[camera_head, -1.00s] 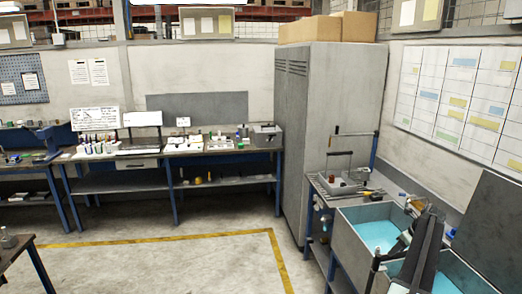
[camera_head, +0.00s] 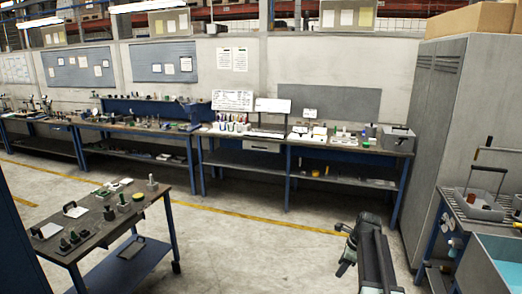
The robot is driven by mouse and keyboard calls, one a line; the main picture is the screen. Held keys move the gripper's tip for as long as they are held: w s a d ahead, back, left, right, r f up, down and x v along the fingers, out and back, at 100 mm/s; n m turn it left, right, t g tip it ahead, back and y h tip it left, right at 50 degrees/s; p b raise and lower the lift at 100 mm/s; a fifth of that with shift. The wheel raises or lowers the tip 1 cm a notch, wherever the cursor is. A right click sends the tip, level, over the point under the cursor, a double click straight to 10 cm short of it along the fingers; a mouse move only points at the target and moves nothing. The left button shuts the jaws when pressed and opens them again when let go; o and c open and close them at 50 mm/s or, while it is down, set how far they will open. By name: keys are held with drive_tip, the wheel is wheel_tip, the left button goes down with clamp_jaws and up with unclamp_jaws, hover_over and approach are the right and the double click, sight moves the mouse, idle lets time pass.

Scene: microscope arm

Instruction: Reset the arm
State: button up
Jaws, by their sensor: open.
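My arm (camera_head: 374,262) shows at the bottom, right of centre, as dark grey links rising from the lower edge. My gripper (camera_head: 345,250) is at the left side of these links, small and dark. It is open, and I see nothing held in it. It is over the bare floor, apart from the benches. Part of the arm is cut off by the lower edge.
A small table (camera_head: 98,228) with several parts stands at the left. Long workbenches (camera_head: 340,152) line the back wall. A grey cabinet (camera_head: 432,140) and a blue-lined basin (camera_head: 490,258) are at the right. The concrete floor (camera_head: 250,250) between is clear.

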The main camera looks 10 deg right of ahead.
drive_tip(key=s+a+f+n+g+b, duration=0.1)
drive_tip(key=s+a+f+n, duration=0.2)
drive_tip(key=a, duration=0.7)
drive_tip(key=s+a+f+n+b, duration=0.1)
drive_tip(key=s+a+n, duration=0.4)
drive_tip(key=a, duration=0.5)
drive_tip(key=s+a+n+g+h, duration=0.1)
drive_tip(key=s+a+n+h, duration=0.1)
drive_tip(key=s+n, duration=0.7)
drive_tip(key=n, duration=0.7)
drive_tip(key=shift+f+b, duration=0.2)
drive_tip(key=shift+b, duration=0.2)
drive_tip(key=shift+s+a, duration=0.1)
drive_tip(key=shift+a, duration=0.05)
